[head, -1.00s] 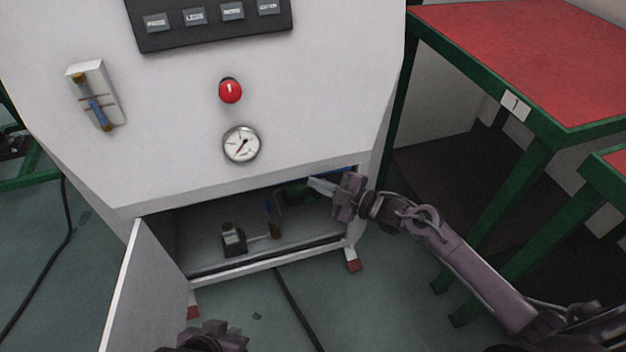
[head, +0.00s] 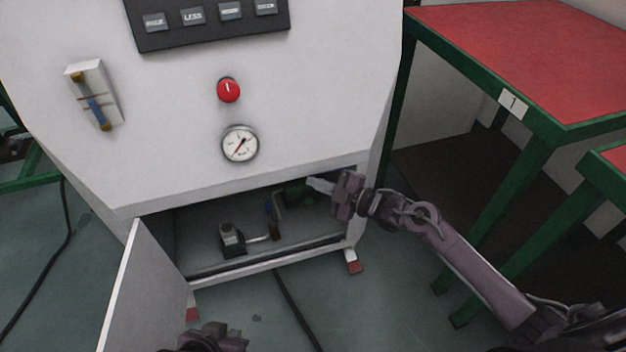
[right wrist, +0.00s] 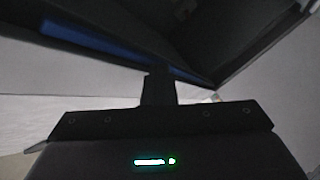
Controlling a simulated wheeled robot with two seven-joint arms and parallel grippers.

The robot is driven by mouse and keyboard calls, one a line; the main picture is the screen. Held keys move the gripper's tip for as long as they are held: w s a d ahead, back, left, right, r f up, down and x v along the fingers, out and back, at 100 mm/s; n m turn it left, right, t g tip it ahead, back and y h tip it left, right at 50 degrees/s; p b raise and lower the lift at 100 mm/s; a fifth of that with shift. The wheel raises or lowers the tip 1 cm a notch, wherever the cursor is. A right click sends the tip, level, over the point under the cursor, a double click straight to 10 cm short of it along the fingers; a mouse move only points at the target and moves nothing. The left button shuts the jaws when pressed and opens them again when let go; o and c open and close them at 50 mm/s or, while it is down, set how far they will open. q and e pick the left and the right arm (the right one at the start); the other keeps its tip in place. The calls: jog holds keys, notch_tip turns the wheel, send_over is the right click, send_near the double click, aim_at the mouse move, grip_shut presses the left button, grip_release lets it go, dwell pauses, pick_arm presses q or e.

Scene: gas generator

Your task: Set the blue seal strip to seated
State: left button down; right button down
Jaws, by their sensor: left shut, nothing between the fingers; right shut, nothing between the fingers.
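The blue seal strip (right wrist: 90,42) shows in the right wrist view as a long blue band along the edge of the cabinet's opening, partly hidden behind my right gripper. In the head view now I cannot make it out. My right gripper (head: 318,185) is shut and empty at the upper right corner of the open compartment, its fingertips pointing left into the opening. In the right wrist view its fingers (right wrist: 158,85) overlap the strip; I cannot tell if they touch it. My left gripper (head: 215,335) shows only partly at the bottom edge of the head view, away from the cabinet.
The white cabinet (head: 290,120) carries a gauge (head: 240,144), a red knob (head: 228,90) and a button panel (head: 210,18). Its lower door (head: 130,290) hangs open at left. A red-topped table (head: 520,60) stands at right.

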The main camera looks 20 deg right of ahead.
jog(key=shift+w+d+r, duration=0.3)
jog(key=shift+w+r, duration=0.15)
jog(key=shift+w, duration=0.15)
jog(key=shift+s, duration=0.1)
jog(key=shift+s+a+f+p, duration=0.15)
jog(key=shift+s+a+p, duration=0.2)
jog(key=shift+s+p, duration=0.75)
jog(key=shift+s+f, duration=0.15)
jog(key=shift+f, duration=0.05)
jog(key=shift+s, duration=0.1)
jog(key=s+p, duration=0.3)
jog(key=s, duration=0.2)
jog(key=shift+a, duration=0.1)
